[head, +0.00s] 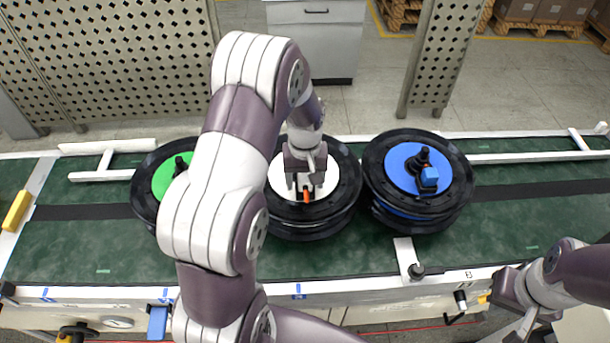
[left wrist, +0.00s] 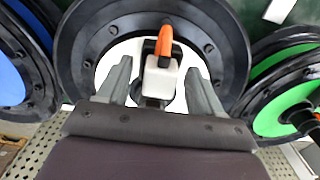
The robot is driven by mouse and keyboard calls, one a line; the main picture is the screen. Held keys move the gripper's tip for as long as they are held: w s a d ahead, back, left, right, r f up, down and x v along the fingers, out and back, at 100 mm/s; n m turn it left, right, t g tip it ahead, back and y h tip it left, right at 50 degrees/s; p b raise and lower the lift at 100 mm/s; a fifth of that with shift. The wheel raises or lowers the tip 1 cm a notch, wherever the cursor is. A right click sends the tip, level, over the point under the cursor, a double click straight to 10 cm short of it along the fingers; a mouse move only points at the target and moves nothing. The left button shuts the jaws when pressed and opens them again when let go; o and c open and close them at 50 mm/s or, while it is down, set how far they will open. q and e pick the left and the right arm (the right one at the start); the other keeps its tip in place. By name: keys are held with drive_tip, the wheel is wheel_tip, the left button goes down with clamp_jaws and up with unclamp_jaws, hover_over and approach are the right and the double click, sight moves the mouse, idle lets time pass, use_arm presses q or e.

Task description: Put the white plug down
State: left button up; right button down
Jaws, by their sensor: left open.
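The white plug (left wrist: 162,78), with an orange end, sits over the white-faced hub motor (left wrist: 130,48). In the head view that motor (head: 332,190) is the middle of three wheels, and the plug's orange end shows below my gripper. My left gripper (left wrist: 160,92) is open, with one finger on each side of the plug and a visible gap to both. In the head view my left gripper (head: 305,184) points down over the middle motor. The plug's underside and its contact with the motor are hidden. My right gripper (head: 508,292) is at the lower right, away from the motors; its jaws are unclear.
A green-faced motor (head: 164,180) stands left, partly behind my left arm. A blue-faced motor (head: 398,165) with a blue plug (head: 429,177) stands close on the right. All rest on the green conveyor (head: 540,215). The belt further right is clear.

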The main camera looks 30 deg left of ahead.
sight(305, 179)
use_arm(q)
drive_tip(key=shift+r, duration=0.4)
wheel_tip(305, 179, up, 10)
drive_tip(key=b, duration=0.1)
drive_tip(key=s+d+f+m, duration=0.1)
drive_tip(key=s+d+m, duration=0.2)
drive_tip(key=s, duration=0.3)
drive_tip(key=s+d+f+m+t, duration=0.1)
drive_tip(key=s+d+f+m, duration=0.1)
drive_tip(key=s+d, duration=0.3)
drive_tip(key=shift+s+f+m, duration=0.3)
drive_tip(key=shift+s+m, duration=0.5)
drive_tip(key=shift+s, duration=0.45)
drive_tip(key=shift+s+d, duration=0.1)
